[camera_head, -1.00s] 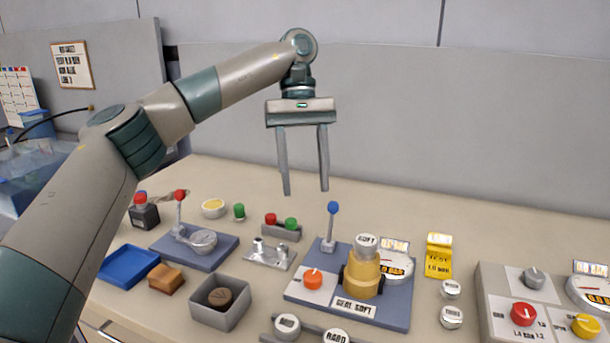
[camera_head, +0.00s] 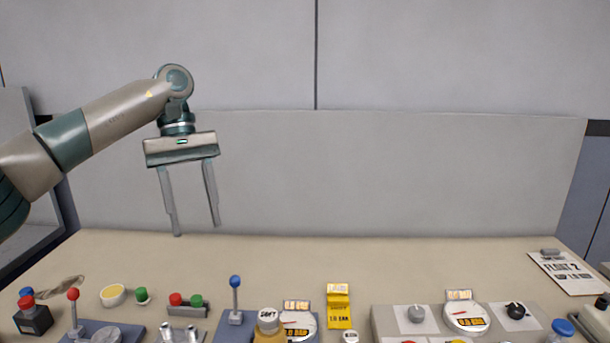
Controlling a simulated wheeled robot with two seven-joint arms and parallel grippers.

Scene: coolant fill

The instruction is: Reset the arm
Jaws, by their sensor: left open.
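My left gripper (camera_head: 195,230) hangs from the arm that comes in from the left. Its two fingers point down, apart, with nothing between them. It is in the air in front of the grey back panel, above the far part of the bench. It touches nothing. The blue-knobbed lever (camera_head: 235,283) stands on the bench below and to the right of it. My right gripper is not in view.
The beige bench (camera_head: 400,262) is bare along its back strip. Along the front stand a red-knobbed lever (camera_head: 73,294), a yellow tag (camera_head: 339,309), a gauge (camera_head: 467,318) and a black knob (camera_head: 516,309). A grey panel (camera_head: 400,170) rises behind. A printed sheet (camera_head: 568,273) lies far right.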

